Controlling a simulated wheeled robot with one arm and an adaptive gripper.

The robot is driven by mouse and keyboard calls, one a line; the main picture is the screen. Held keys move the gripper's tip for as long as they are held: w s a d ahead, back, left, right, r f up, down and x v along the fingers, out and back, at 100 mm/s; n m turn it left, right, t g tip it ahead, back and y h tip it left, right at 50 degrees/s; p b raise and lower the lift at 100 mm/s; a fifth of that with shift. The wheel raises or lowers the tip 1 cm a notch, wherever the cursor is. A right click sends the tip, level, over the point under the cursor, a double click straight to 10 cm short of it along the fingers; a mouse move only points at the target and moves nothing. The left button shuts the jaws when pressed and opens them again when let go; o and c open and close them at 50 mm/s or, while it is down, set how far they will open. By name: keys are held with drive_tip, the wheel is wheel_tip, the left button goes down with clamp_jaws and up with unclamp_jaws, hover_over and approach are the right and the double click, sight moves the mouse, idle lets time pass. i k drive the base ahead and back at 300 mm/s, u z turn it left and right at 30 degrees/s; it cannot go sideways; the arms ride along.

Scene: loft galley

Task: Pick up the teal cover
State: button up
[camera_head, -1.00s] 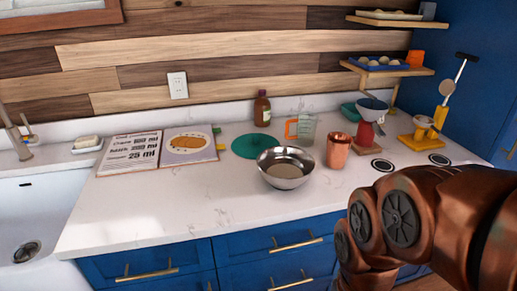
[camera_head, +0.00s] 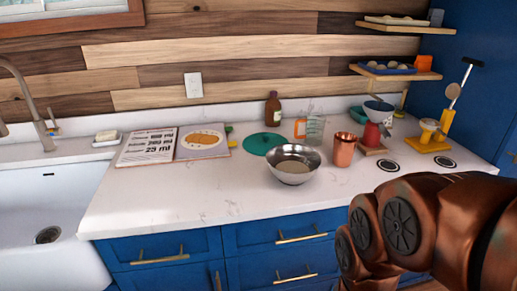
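The teal cover (camera_head: 262,143) is a flat round disc lying on the white counter, behind and left of the metal bowl (camera_head: 293,165). The bowl hides a little of its front right edge. A second teal item (camera_head: 358,114), partly hidden, stands at the back right near the blue-and-white bowl. My copper-coloured arm fills the lower right, in front of the counter. My gripper is outside the view.
An open recipe book (camera_head: 176,145) lies left of the cover. A brown bottle (camera_head: 272,109) stands behind it, with a measuring jug (camera_head: 312,129) and copper cup (camera_head: 344,149) to the right. The sink (camera_head: 45,215) is at left. The front counter is clear.

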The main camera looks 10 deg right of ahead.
sight(257, 144)
drive_tip(key=u, duration=0.5)
drive_tip(key=k, duration=1.15)
drive_tip(key=z, duration=0.2)
drive_tip(key=i, duration=0.75)
drive_tip(key=z, duration=0.65)
drive_tip(key=i, duration=0.85)
drive_tip(key=u, duration=1.05)
drive_tip(key=i, duration=0.7)
drive_tip(key=u, duration=0.8)
